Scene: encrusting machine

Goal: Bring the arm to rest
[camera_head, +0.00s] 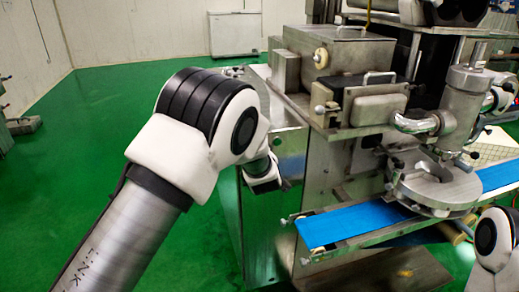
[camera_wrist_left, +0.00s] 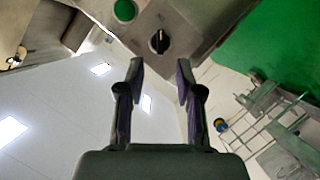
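My left arm comes in from the left in the head view, bent at a white and black joint. My left gripper is not clearly seen there, behind or below that joint. In the left wrist view my left gripper (camera_wrist_left: 160,72) is open, with its two dark fingers apart and nothing between them. Beyond the fingertips is a metal panel with a black knob (camera_wrist_left: 159,41) and a green button (camera_wrist_left: 125,10). A white and black part of my right arm shows at the lower right of the head view; its gripper is out of sight.
The steel encrusting machine (camera_head: 364,105) stands at centre right, close to my left arm. A blue conveyor belt (camera_head: 345,224) runs out from under its round head (camera_head: 436,188). Green floor (camera_head: 110,110) is open at left. A white chest (camera_head: 234,33) stands by the far wall.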

